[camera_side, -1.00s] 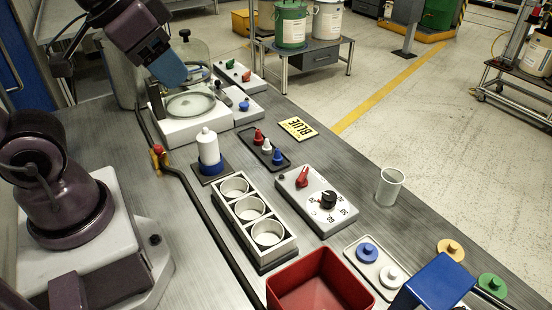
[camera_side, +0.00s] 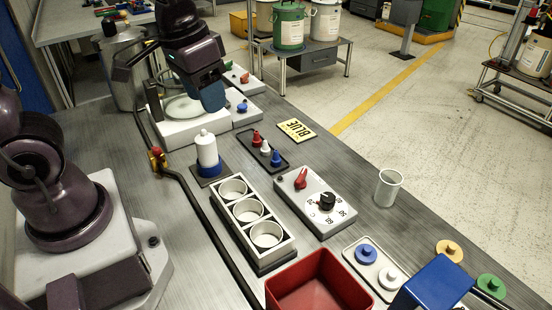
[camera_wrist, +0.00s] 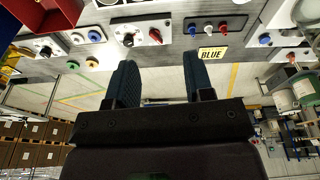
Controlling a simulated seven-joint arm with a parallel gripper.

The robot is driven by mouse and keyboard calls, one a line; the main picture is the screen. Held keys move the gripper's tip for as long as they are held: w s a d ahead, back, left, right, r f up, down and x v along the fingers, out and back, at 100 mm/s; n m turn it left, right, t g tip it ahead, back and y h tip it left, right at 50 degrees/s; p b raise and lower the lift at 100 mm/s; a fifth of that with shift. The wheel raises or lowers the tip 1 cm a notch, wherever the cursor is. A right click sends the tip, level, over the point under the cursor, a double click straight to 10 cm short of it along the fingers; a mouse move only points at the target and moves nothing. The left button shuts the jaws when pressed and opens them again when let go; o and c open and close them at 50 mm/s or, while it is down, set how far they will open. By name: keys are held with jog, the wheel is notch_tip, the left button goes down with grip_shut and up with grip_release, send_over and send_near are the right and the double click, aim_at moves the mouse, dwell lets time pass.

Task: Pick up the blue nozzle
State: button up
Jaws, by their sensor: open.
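The blue nozzle (camera_side: 276,158) stands upright at the near end of a small dark tray (camera_side: 284,168), in a row with a white nozzle (camera_side: 265,146) and a red nozzle (camera_side: 256,137). In the wrist view the blue nozzle (camera_wrist: 191,29) shows near the top, beyond the fingers. My gripper (camera_side: 212,106) is above the scale-like white stand, behind and left of the nozzle tray in the side view, well apart from the nozzles. In the wrist view its two fingers (camera_wrist: 160,60) are spread, with nothing between them.
A yellow card reading BLUE (camera_side: 296,130) lies beside the tray. A white bottle with a blue base (camera_side: 208,150), a three-cup holder (camera_side: 247,212), a dial box (camera_side: 318,203), a white cup (camera_side: 388,187) and a red bin (camera_side: 318,288) stand around. A dark hose (camera_side: 205,215) runs along the left.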

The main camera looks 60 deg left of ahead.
jog(key=w+a+f+n+g+y, duration=0.1)
jog(key=w+a+f+n, duration=0.4)
jog(key=w+f, duration=0.85)
jog(key=t, duration=0.1)
send_near(276, 151)
jog(key=shift+n+y, duration=0.4)
jog(key=x, duration=1)
jog(key=shift+d+f, duration=0.35)
jog(key=c, duration=0.8)
